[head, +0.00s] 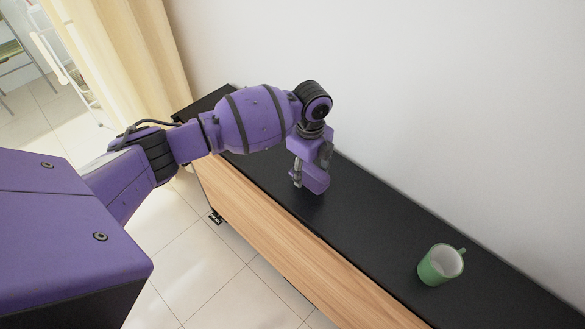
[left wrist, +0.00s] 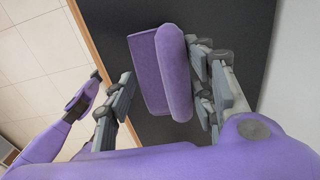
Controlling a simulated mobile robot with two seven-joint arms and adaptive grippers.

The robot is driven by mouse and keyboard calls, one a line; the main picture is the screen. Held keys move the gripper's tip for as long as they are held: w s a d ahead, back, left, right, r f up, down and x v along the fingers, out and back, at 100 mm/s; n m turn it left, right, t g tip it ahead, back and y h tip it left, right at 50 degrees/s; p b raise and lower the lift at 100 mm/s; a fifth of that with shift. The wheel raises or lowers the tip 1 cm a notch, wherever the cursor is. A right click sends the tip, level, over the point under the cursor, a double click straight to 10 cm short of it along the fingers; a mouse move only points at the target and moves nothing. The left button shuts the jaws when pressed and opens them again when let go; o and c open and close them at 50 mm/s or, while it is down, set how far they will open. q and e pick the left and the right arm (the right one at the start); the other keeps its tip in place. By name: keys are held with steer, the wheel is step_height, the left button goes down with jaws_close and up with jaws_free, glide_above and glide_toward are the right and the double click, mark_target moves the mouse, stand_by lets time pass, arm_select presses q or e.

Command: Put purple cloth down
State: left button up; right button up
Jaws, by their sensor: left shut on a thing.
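The purple cloth (left wrist: 176,70) looks like a folded or rolled strip in the left wrist view, between the fingers of my left gripper (left wrist: 160,88). In the head view the cloth (head: 316,179) shows at the fingertips of the left gripper (head: 311,164), low over the black top of the long cabinet (head: 361,207). The gripper is shut on the cloth. I cannot tell whether the cloth touches the cabinet top. My right gripper is not in the head view.
A green mug (head: 440,265) stands on the cabinet top to the right, apart from the cloth. The top between them is clear. A white wall (head: 430,90) runs behind the cabinet, and a cream curtain (head: 130,50) hangs at the far left end. Pale tiled floor lies in front.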

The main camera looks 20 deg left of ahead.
mark_target(310, 173)
arm_select(q)
steer(key=shift+w+d+f, duration=0.3)
steer(key=shift+w+f, duration=0.1)
steer(key=shift+w, duration=0.05)
steer(key=shift+f, duration=1.35)
steer(key=shift+f, duration=0.25)
steer(key=o, duration=1)
steer(key=shift+r, duration=0.15)
